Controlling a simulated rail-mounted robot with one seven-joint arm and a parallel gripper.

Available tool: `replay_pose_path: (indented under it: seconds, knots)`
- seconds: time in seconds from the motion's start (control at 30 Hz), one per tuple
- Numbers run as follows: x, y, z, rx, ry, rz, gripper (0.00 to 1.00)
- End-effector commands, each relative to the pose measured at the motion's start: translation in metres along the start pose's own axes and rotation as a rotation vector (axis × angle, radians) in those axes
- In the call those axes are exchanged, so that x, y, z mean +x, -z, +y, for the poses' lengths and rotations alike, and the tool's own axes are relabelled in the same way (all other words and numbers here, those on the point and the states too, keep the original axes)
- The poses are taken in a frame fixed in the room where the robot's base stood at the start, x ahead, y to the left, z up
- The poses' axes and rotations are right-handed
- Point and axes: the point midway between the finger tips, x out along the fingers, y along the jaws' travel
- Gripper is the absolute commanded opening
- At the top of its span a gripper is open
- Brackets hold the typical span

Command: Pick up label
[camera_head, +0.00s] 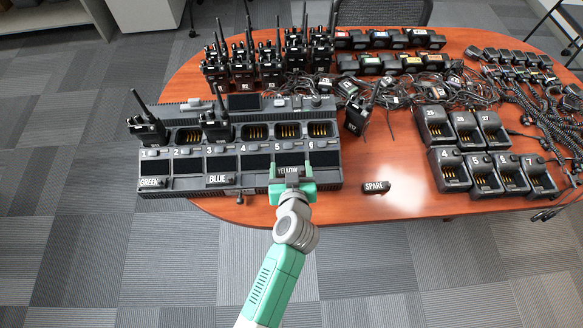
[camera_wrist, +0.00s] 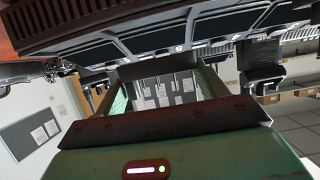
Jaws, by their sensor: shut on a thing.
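The black label reading YELLOW (camera_head: 288,170) is at the front of the multi-slot charger, below slot 5. My green gripper (camera_head: 291,183) reaches it from the front edge and is shut on it; its jaws hide part of the label's edge. Whether the label still touches the charger I cannot tell. Other labels read GREEN (camera_head: 151,183) and BLUE (camera_head: 218,179) on the charger's front, and SPARE (camera_head: 377,187) on the table. In the wrist view my gripper's dark and green parts fill the lower middle, and the label's text does not show.
The charger (camera_head: 165,191) holds radios in slots 1 and 3. A radio (camera_head: 355,118) stands right of it. Several radios, batteries, cables and single chargers (camera_head: 451,175) crowd the orange table (camera_head: 400,207). Bare tabletop surrounds the SPARE label.

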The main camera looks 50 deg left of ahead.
Motion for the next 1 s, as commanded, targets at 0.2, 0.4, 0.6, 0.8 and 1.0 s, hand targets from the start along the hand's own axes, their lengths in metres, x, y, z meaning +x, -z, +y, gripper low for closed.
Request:
replay_pose_path:
  seconds: [0.2,0.4,0.6,0.8,1.0]
  knots:
    - [-0.052,-0.018,-0.015,0.005,0.000,-0.004,0.50]
    - [-0.103,-0.034,-0.030,0.003,0.000,-0.004,0.50]
    - [-0.132,-0.042,-0.038,0.002,0.001,-0.003,0.50]
    - [-0.139,-0.044,-0.039,0.000,0.000,-0.002,0.50]
    - [-0.139,-0.044,-0.039,0.000,0.000,-0.002,0.50]
